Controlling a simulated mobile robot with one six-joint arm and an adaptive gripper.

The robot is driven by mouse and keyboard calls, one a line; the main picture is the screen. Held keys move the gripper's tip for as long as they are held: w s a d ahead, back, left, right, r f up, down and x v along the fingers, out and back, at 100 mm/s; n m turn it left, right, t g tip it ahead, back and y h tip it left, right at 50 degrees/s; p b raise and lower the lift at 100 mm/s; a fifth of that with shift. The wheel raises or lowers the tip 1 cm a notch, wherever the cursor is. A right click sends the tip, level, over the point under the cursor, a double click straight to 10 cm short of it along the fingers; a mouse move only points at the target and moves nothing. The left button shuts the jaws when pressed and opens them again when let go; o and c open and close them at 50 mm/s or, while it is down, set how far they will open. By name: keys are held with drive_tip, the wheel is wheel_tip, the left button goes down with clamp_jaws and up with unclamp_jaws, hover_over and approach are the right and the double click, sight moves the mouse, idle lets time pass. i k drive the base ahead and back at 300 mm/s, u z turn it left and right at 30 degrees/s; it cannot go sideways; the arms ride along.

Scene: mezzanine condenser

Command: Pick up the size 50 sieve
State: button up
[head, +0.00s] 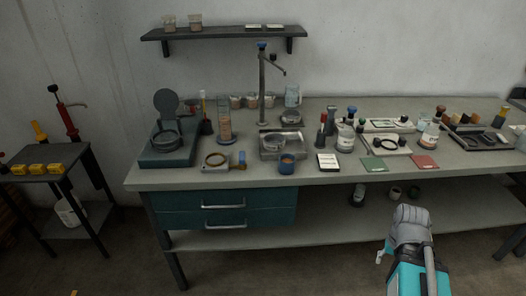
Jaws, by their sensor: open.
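Several round items on the bench could be sieves, and I can read no size mark on any of them. A dark round pan (166,140) sits in a green device at the left end. A brass-coloured ring (215,160) lies on a light block near the front edge. A dark ring (389,143) lies on a pale tray right of centre. My arm is at the lower right, in front of the bench. A small pale part beside it seems to be my gripper (383,252), mostly hidden, open and well away from these rings.
A wall shelf (223,33) hangs above. A side table (39,172) stands left. Floor is clear before the bench.

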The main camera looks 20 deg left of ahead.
sight(274, 142)
drive_tip(key=k, duration=0.4)
drive_tip(key=u, duration=0.75)
drive_tip(key=i, duration=0.5)
drive_tip(key=u, duration=0.1)
